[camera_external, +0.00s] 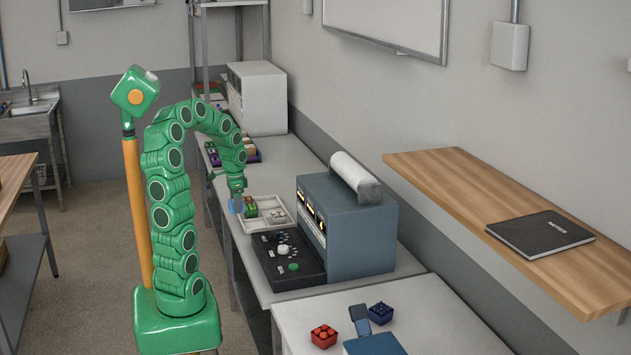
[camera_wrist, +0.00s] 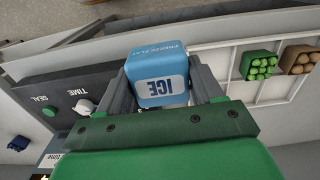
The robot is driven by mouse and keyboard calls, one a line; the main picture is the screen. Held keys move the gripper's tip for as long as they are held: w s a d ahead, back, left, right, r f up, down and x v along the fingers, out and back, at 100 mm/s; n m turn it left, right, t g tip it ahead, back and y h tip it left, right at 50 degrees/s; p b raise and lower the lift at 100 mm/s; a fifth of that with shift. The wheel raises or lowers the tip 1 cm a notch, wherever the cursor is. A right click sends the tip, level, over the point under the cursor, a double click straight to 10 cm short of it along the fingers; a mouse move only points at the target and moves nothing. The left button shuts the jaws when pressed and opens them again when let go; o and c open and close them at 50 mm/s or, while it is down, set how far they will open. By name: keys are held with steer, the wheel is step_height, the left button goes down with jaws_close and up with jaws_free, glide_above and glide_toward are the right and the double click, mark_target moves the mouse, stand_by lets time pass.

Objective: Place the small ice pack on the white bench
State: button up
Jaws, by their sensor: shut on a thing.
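The small ice pack (camera_wrist: 158,72) is a light blue block with a white "ICE" label. My gripper (camera_wrist: 160,88) is shut on it, with one finger on each side. In the external view the ice pack (camera_external: 233,207) is small and hangs below my gripper (camera_external: 238,194), near the front edge of a long pale bench (camera_external: 262,288), beside the compartment tray. A second pale, whitish bench top (camera_external: 430,318) stands at the front right. I cannot tell how high the ice pack is above the surface.
A white compartment tray (camera_wrist: 225,92) holds green and brown bundles. A black control panel (camera_external: 275,268) and a blue-grey machine (camera_external: 365,240) stand beside it.

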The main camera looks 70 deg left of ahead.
steer(key=w+d+r+m, duration=0.1)
steer(key=w+d+m, duration=0.45)
steer(key=d, duration=0.75)
steer(key=w+d+m, duration=0.4)
steer(key=w+d, duration=0.2)
steer(key=d, duration=0.8)
steer(key=s+d+m, duration=0.4)
steer(key=d, duration=0.9)
steer(key=s+d+m, duration=0.5)
steer(key=d, duration=0.7)
glide_toward(322, 313)
steer(key=shift+s+a+f, duration=0.5)
steer(key=shift+s, duration=0.25)
steer(key=shift+w+d+f, duration=0.2)
steer(key=shift+w+f, duration=0.2)
steer(key=shift+f, duration=0.1)
steer(key=shift+w+d+f, duration=0.15)
steer(key=shift+w+f, duration=0.2)
steer(key=shift+f, duration=1.6)
